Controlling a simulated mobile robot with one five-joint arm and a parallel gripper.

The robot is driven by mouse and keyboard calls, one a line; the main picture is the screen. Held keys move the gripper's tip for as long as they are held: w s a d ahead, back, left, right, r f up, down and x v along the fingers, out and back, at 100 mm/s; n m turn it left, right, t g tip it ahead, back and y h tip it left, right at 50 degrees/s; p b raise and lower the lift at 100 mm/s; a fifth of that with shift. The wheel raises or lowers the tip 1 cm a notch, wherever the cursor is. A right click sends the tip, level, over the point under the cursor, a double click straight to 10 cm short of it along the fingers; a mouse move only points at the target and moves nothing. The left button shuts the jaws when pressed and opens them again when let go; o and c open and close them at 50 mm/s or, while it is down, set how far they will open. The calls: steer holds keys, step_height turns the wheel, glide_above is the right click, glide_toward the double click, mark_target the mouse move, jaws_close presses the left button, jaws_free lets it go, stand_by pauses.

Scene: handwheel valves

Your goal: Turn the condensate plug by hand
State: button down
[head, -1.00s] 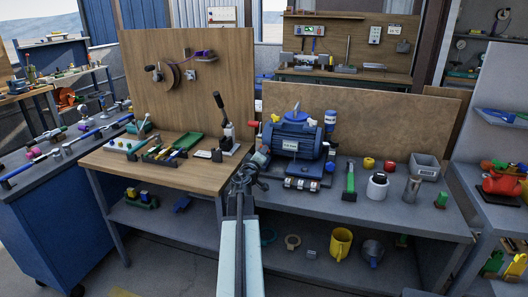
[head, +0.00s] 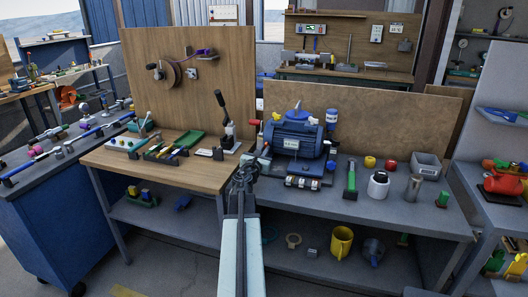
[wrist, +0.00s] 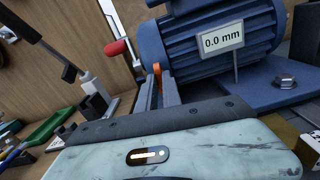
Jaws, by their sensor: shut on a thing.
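The blue motor (head: 299,139) stands on the grey bench in the head view. It fills the upper right of the wrist view (wrist: 215,38), with a sign reading "0.0 mm" in front of it. A small orange piece (wrist: 153,74) by the motor's left end looks like the condensate plug. My gripper (wrist: 157,84) is shut on it, with one grey finger on each side. In the head view my gripper (head: 246,163) reaches to the motor's lower left. The plug cannot be made out there, and its seat is hidden.
A red-handled part (wrist: 117,48) stands just left of my fingers. A lever with a dark handle (head: 222,106) rises from the wooden table. A green-handled tool (head: 350,179) and a white jar (head: 378,185) stand right of the motor. A bolt head (wrist: 284,80) sits on the motor's base.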

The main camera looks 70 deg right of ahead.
steer(key=c, duration=1.5)
jaws_free()
steer(key=shift+n, duration=0.4)
steer(key=shift+s+a, duration=0.2)
steer(key=shift+a, duration=2.85)
steer(key=shift+d, duration=0.1)
